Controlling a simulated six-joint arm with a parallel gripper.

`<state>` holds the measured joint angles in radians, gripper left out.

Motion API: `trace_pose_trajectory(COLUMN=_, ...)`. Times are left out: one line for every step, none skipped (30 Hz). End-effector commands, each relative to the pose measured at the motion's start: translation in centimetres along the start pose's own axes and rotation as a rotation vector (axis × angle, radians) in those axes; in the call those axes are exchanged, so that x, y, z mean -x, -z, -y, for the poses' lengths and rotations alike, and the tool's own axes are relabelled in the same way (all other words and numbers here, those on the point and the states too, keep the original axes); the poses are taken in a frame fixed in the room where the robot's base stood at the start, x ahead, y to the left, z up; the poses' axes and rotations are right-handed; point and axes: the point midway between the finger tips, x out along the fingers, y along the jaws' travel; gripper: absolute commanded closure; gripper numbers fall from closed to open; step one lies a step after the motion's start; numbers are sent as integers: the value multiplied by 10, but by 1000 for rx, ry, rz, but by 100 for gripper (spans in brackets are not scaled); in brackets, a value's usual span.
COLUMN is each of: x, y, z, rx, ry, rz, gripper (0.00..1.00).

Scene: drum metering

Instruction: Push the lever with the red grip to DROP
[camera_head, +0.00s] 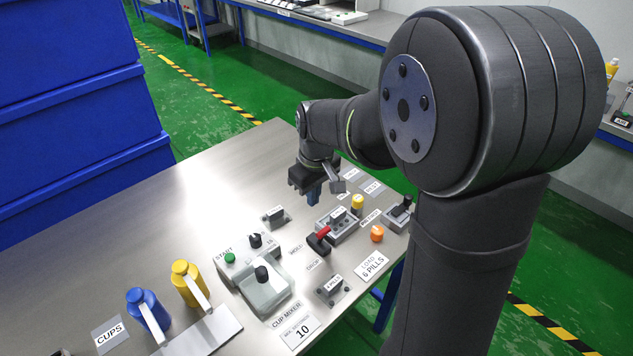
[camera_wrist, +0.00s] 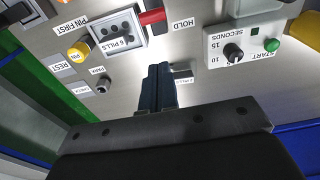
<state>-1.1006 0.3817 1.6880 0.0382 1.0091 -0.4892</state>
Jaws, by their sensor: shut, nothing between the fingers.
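The lever's red grip (camera_head: 322,233) shows in the head view above a dark base, close to the HOLD label (camera_head: 296,250) and DROP label (camera_head: 313,265). I cannot tell exactly which label it lines up with. In the wrist view the red grip (camera_wrist: 152,17) is at the top edge, left of the HOLD label (camera_wrist: 184,23); DROP is out of that view. My gripper (camera_head: 313,196) is shut and empty, apart from the lever and behind it in the head view. Its closed blue fingers (camera_wrist: 158,88) also show in the wrist view.
A grey pill unit (camera_head: 338,224) with a yellow pin knob (camera_head: 357,203) stands beside the lever.

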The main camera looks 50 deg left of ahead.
Motion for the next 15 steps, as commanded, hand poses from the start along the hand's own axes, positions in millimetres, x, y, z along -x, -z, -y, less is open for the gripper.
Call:
trace_pose_trajectory(x=-12, y=-1, z=1, rx=0, ry=2, rz=4, gripper=100)
trace_pose_trajectory(x=-19, y=0, z=0, rx=0, ry=2, rz=4, gripper=100)
trace_pose_trajectory(x=-27, y=-1, z=0, rx=0, ry=2, rz=4, gripper=100)
trace_pose_trajectory(x=-33, y=-1, z=1, rx=0, ry=2, rz=3, gripper=100)
trace_pose_trajectory(x=-37, y=-2, z=0, rx=0, ry=2, rz=3, gripper=100)
trace_pose_trajectory(x=-41, y=-8, z=0, rx=-2, ry=1, rz=1, gripper=100)
trace_pose_trajectory(x=-44, y=-12, z=0, rx=-2, ry=1, rz=1, gripper=100)
trace_pose_trajectory(x=-47, y=-15, z=0, rx=-1, ry=1, rz=1, gripper=100)
trace_pose_trajectory(x=-50, y=-18, z=0, rx=-1, ry=1, rz=0, gripper=100)
trace_pose_trajectory(x=-52, y=-20, z=0, rx=0, ry=1, rz=0, gripper=100)
trace_pose_trajectory(x=-54, y=-22, z=0, rx=0, ry=1, rz=1, gripper=100)
trace_pose_trajectory(x=-56, y=-24, z=0, rx=0, ry=1, rz=0, gripper=100)
trace_pose_trajectory(x=-57, y=-25, z=0, rx=0, ry=0, rz=-1, gripper=100)
trace_pose_trajectory(x=-58, y=-26, z=0, rx=0, ry=0, rz=-1, gripper=100)
trace_pose_trajectory(x=-59, y=-27, z=0, rx=0, ry=0, rz=-1, gripper=100)
